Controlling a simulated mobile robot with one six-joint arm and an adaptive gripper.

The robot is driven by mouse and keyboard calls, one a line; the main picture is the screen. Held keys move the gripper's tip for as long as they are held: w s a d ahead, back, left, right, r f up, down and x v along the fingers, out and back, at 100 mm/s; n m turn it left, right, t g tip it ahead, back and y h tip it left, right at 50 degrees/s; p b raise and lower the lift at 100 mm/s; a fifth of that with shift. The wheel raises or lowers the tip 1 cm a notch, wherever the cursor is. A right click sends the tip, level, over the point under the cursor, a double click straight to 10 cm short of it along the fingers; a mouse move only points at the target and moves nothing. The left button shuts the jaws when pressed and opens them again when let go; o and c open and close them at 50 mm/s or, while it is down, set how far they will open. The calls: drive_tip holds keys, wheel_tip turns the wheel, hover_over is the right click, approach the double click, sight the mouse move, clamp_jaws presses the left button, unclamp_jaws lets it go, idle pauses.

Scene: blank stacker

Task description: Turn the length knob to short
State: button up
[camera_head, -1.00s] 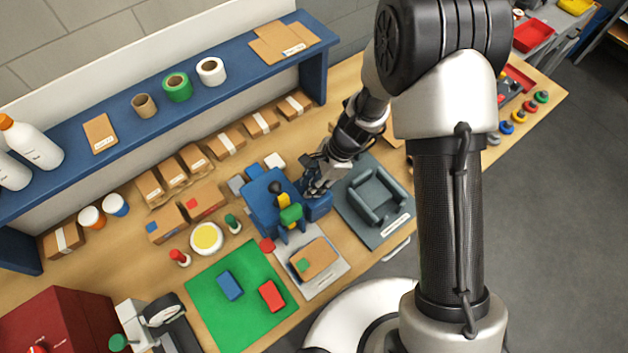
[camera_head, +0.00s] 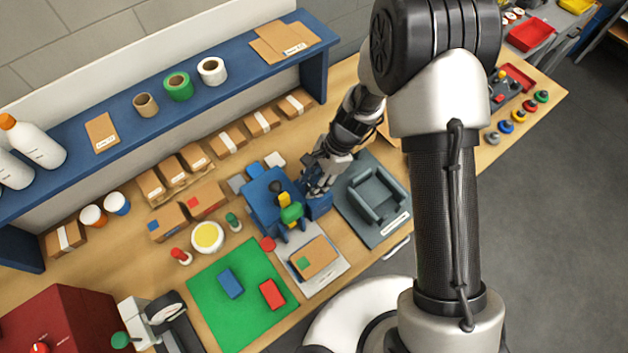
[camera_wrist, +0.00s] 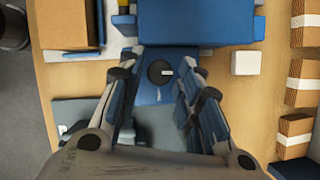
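The length knob (camera_wrist: 159,72) is a small round black knob with a short white mark at its right side. It sits on a blue plate or box (camera_wrist: 152,94) in front of the larger blue machine (camera_head: 268,196). My gripper (camera_wrist: 163,64) is open, with one finger on each side of the knob and a gap showing on both sides. In the head view my gripper (camera_head: 316,180) is over the right end of the blue machine, and I cannot make out the knob there. The label under the knob is too small to read.
A grey tray-like fixture (camera_head: 349,209) stands right of the machine. A green mat (camera_head: 214,292) with a blue block and a red block lies at the front. Cartons (camera_head: 228,143) line the back below the blue shelf (camera_head: 120,124). A white block (camera_wrist: 245,63) lies close by.

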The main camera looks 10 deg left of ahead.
wheel_tip(320, 180, up, 10)
idle(0.4)
drive_tip(key=shift+f, duration=0.1)
